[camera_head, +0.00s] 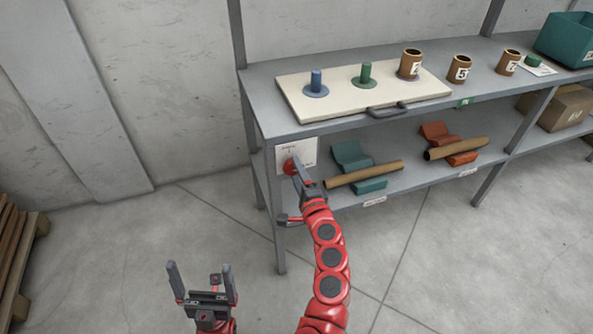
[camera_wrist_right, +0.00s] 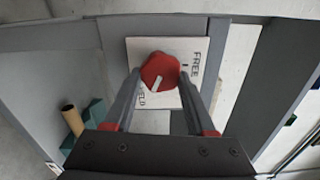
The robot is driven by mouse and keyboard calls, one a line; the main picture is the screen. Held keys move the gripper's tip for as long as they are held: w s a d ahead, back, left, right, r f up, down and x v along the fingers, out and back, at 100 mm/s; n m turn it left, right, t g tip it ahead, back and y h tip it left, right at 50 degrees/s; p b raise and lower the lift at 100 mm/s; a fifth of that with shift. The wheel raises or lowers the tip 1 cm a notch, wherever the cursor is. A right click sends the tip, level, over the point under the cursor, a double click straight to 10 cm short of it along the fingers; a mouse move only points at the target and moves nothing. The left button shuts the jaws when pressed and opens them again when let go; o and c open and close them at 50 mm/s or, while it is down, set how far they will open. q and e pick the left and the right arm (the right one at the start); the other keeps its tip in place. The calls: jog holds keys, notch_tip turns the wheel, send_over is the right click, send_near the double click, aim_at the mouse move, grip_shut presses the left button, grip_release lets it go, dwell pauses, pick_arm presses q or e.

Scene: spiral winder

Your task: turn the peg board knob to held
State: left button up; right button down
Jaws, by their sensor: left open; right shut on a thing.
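The red knob (camera_head: 290,166) sits on a white label plate (camera_head: 311,146) on the shelf's front left post. In the right wrist view the knob (camera_wrist_right: 161,68) lies between the fingertips of my right gripper (camera_wrist_right: 160,80), which is shut on it. Its white pointer line slants down and left, toward the partly covered "HELD" lettering; "FREE" is printed on the right of the plate. In the head view my right gripper (camera_head: 297,171) partly covers the knob. The cream peg board (camera_head: 330,108) lies on the shelf top above. My left gripper (camera_head: 201,268) is open and empty above the floor.
The board carries a blue peg (camera_head: 316,80), a green peg (camera_head: 366,73) and a brown cylinder (camera_head: 410,64). More brown cylinders and a teal bin (camera_head: 566,38) stand to the right. Brown tubes lie on cradles on the lower shelf.

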jog(key=shift+m, duration=0.5)
jog(key=shift+c, duration=1.1)
grip_release()
jog(key=shift+s, duration=0.1)
jog(key=p+v, duration=0.1)
jog(key=v, duration=1.6)
jog(key=shift+d, duration=0.1)
